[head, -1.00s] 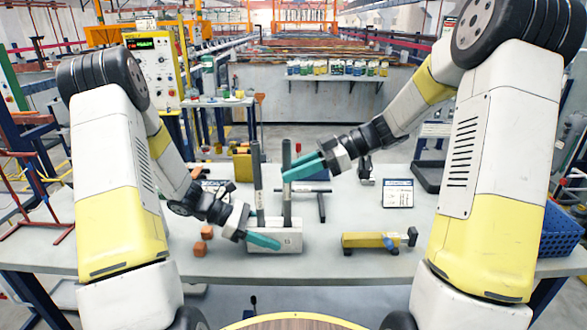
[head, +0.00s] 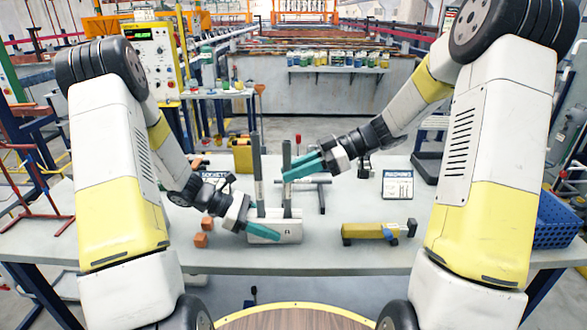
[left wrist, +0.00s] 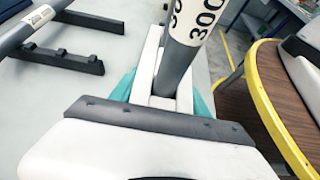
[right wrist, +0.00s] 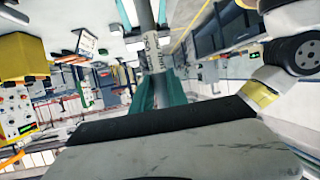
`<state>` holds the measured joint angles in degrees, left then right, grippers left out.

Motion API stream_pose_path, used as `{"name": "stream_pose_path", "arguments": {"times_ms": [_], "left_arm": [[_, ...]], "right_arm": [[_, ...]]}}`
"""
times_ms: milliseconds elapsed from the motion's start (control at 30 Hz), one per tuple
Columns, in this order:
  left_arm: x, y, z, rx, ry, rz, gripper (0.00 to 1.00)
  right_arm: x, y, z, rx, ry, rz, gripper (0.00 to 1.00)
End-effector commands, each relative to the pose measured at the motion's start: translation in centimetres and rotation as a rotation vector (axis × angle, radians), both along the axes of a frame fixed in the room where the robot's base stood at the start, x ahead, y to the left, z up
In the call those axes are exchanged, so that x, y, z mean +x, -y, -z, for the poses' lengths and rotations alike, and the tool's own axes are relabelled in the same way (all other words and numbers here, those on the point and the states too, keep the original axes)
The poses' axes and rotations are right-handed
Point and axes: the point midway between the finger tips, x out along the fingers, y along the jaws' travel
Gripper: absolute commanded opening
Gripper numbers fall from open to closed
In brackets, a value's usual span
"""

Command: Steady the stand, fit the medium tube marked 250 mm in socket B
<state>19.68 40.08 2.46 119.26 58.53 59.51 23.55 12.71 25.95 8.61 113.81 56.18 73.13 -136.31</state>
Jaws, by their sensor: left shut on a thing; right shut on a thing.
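The stand (head: 291,238) is a pale block near the table's front. My left gripper (head: 263,231) is shut on its left part; the left wrist view shows the teal fingers on both sides of the stand (left wrist: 150,65). A grey tube (head: 257,165) stands upright at the stand's left; the left wrist view shows "300" on this tube (left wrist: 190,45). My right gripper (head: 295,172) is shut on the upper part of a second upright grey tube (head: 287,199). Its lower end meets the stand's right part; how deep is unclear. Its label (right wrist: 152,50) is unreadable.
A black rack (left wrist: 65,60) behind the stand holds a lying tube (left wrist: 25,30). A yellow-and-grey tool (head: 365,231) lies right, orange blocks (head: 201,240) left. A sign (head: 397,185) stands at the back right, a blue crate (head: 555,220) at the right edge.

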Motion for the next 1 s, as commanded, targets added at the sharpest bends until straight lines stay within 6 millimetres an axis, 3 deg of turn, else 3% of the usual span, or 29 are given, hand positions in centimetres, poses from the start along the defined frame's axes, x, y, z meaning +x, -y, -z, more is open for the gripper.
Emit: {"name": "stream_pose_path", "arguments": {"times_ms": [1000], "left_arm": [[0.0,0.0,0.0,0.0,0.0,0.0,0.02]], "right_arm": [[0.0,0.0,2.6,0.001,-0.001,-0.001,0.0]]}}
